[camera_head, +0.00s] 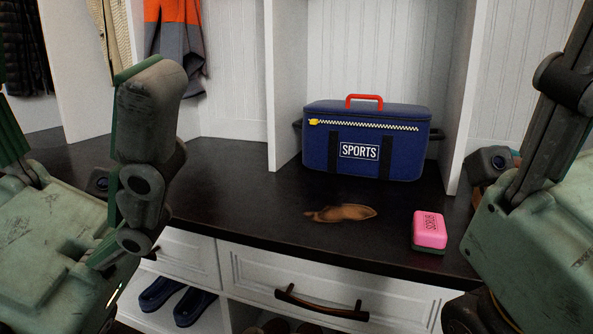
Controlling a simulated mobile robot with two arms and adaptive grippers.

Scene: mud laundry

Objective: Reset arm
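My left gripper (75,85) is large in the foreground at the left. Its fingers point up and stand wide apart, with nothing between them; one is partly cut off by the left edge. My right gripper (563,82) is at the right edge. Only one of its dark fingers shows clearly, the rest is out of frame, so I cannot tell if it is open. Both grippers look apart from the objects on the dark bench top (255,205).
A blue SPORTS bag (320,160) with a red handle stands at the bench's back. A brown leaf-shaped item (345,212) and a pink-and-green block (430,230) lie in front. A drawer (330,285) and blue shoes (160,294) are below. Coats (180,45) hang behind.

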